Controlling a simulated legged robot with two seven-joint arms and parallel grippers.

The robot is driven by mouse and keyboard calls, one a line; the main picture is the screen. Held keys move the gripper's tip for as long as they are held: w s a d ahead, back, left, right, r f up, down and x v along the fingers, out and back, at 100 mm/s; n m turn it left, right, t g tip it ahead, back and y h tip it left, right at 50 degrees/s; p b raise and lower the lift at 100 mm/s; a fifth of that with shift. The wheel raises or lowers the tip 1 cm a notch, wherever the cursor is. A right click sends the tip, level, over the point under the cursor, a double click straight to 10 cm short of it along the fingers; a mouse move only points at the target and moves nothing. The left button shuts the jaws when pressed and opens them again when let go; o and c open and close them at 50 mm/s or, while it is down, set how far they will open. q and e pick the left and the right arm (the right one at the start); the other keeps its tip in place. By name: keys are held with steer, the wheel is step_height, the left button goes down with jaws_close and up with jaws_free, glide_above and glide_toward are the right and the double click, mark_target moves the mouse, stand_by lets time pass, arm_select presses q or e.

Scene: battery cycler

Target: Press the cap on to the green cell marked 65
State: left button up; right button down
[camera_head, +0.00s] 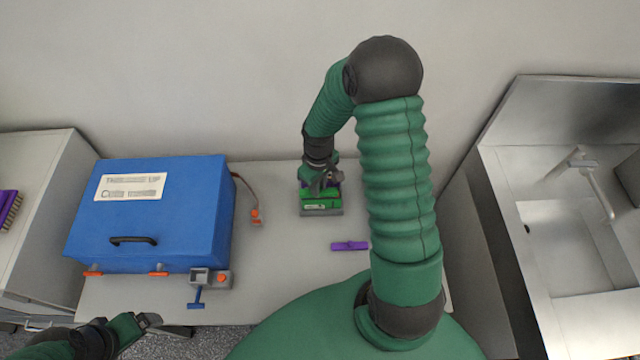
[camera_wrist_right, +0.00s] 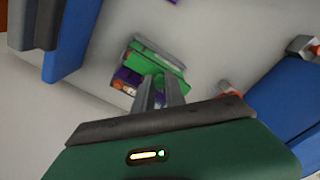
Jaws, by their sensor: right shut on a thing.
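Green cells (camera_head: 320,206) stand in a grey holder (camera_head: 322,213) at the back middle of the table. They also show in the wrist view (camera_wrist_right: 170,58). The marks on them are too small to read. My right gripper (camera_head: 323,184) points down at the rear of the holder.
A second purple piece (camera_head: 350,246) lies on the table in front of the holder. A sink (camera_head: 575,245) is at right.

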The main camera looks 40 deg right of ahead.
steer(key=shift+s+d+f, duration=0.1)
steer(key=shift+d+f, duration=0.05)
steer(key=shift+d, duration=0.5)
steer(key=shift+s+d+f, duration=0.1)
steer(key=shift+d+f, duration=0.05)
steer(key=shift+d, duration=0.5)
steer(key=shift+a+r, duration=0.2)
steer(key=shift+a, duration=0.45)
steer(key=shift+d+f+p, duration=0.2)
steer(key=shift+d+p, duration=0.1)
steer(key=shift+d, duration=0.05)
arm_select(q)
steer(key=shift+d+r, duration=0.4)
steer(key=shift+d, duration=0.3)
steer(key=shift+a+r, duration=0.1)
steer(key=shift+a, duration=0.25)
arm_select(e)
steer(key=shift+a+r, duration=0.15)
steer(key=shift+a, duration=0.4)
arm_select(q)
steer(key=shift+d, duration=0.2)
arm_select(e)
steer(key=shift+d, duration=0.1)
arm_select(q)
steer(key=shift+a, duration=0.1)
arm_select(e)
steer(key=shift+f, duration=0.45)
